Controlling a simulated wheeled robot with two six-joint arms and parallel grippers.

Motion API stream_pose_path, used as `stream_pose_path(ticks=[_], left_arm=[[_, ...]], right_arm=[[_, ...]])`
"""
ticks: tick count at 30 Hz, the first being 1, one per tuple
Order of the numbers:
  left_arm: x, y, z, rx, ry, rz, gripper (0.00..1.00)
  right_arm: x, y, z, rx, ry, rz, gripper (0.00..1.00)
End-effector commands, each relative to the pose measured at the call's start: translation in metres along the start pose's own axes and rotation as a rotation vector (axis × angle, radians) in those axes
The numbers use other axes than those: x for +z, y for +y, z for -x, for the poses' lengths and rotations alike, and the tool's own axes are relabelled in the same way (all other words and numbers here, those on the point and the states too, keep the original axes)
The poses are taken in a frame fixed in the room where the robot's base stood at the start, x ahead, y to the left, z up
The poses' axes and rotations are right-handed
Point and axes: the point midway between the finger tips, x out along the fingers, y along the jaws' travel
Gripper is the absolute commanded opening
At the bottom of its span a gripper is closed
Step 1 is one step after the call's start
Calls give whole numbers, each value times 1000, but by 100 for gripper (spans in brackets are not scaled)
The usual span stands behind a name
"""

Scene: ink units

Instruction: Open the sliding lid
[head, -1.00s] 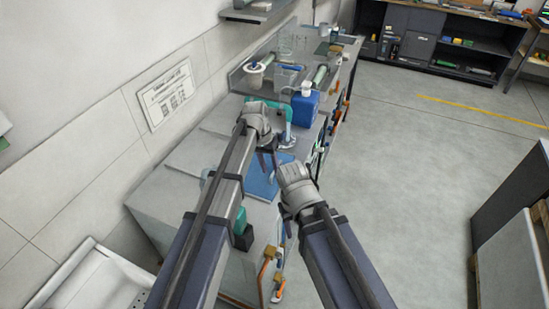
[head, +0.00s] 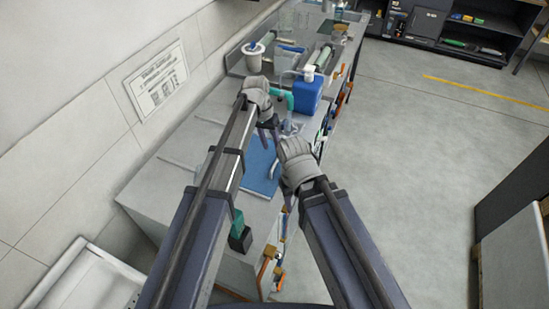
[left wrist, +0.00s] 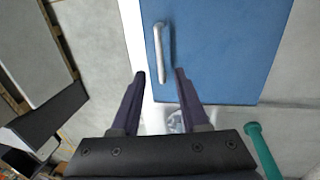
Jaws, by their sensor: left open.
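A flat blue lid panel (head: 262,172) lies on the bench top in the head view, partly covered by my arms. The left wrist view shows the blue panel (left wrist: 225,50) close up with a pale bar handle (left wrist: 161,52) near its left edge. My left gripper (head: 270,133) is over the bench near the lid.
A blue jug (head: 307,94) and a white cup (head: 253,57) stand further along the bench (head: 165,195). A teal and black object (head: 239,230) sits near the bench's front. Tools hang along its right side. The floor (head: 410,180) to the right is clear.

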Motion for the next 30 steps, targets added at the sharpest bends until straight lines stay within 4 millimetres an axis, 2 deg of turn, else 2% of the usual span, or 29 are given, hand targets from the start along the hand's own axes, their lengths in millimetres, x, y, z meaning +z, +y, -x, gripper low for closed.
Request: stream_pose_path(ticks=[1, 15, 27, 30], left_arm=[[0, -1, -9, 0, 0, 0, 45], [0, -1, -65, 0, 0, -1, 45], [0, 0, -69, 0, 0, -1, 45], [0, 0, -69, 0, 0, 0, 34]], right_arm=[[-1, -1, -9, 0, 0, 0, 50], [-4, -6, -64, 0, 0, -1, 50], [-4, -6, -67, 0, 0, -1, 50], [-4, -6, -67, 0, 0, -1, 50]])
